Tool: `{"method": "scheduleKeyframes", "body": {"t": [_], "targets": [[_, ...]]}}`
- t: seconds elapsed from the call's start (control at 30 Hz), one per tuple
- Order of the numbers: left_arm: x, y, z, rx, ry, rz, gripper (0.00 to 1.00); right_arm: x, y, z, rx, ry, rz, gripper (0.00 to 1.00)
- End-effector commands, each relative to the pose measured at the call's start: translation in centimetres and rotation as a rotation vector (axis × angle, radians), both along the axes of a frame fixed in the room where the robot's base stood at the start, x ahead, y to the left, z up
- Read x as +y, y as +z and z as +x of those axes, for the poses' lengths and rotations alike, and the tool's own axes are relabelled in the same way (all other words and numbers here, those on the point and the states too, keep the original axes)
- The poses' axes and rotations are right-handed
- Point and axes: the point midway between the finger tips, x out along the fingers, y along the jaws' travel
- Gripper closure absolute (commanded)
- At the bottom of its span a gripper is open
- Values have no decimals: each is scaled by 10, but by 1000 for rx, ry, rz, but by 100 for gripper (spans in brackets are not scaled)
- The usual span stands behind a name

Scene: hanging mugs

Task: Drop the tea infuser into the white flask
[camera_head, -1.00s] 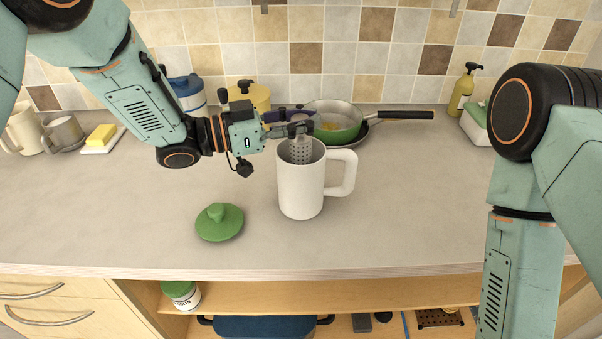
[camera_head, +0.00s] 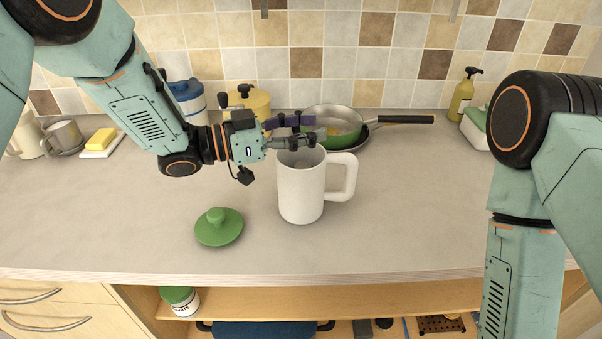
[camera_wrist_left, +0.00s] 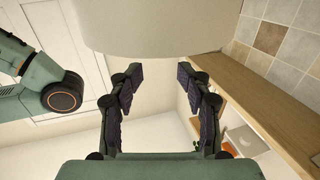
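The white flask (camera_head: 301,192) stands upright on the counter with its handle to the right and its mouth open. My left gripper (camera_head: 310,129) is at the flask's mouth, at its upper back edge. Its two fingers are spread apart, and nothing shows between them in the left wrist view (camera_wrist_left: 152,90). The tea infuser does not show now. The inside of the flask looks grey and shaded, and I cannot make out the infuser in it. My right gripper is out of view.
A green lid (camera_head: 219,227) lies on the counter to the front left of the flask. A green pan (camera_head: 340,128) and a yellow pot (camera_head: 254,101) stand behind. A butter dish (camera_head: 101,143) is far left. The counter right of the flask is clear.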

Motion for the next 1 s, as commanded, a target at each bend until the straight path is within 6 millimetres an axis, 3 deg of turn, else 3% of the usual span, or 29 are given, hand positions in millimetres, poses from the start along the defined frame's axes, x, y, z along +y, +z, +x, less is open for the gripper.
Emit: {"method": "scheduleKeyframes", "body": {"t": [0.47,1.0], "targets": [[7,0,-2,1,2,0,45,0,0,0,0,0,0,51],[87,1,-30,0,5,-3,45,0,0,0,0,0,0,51]]}}
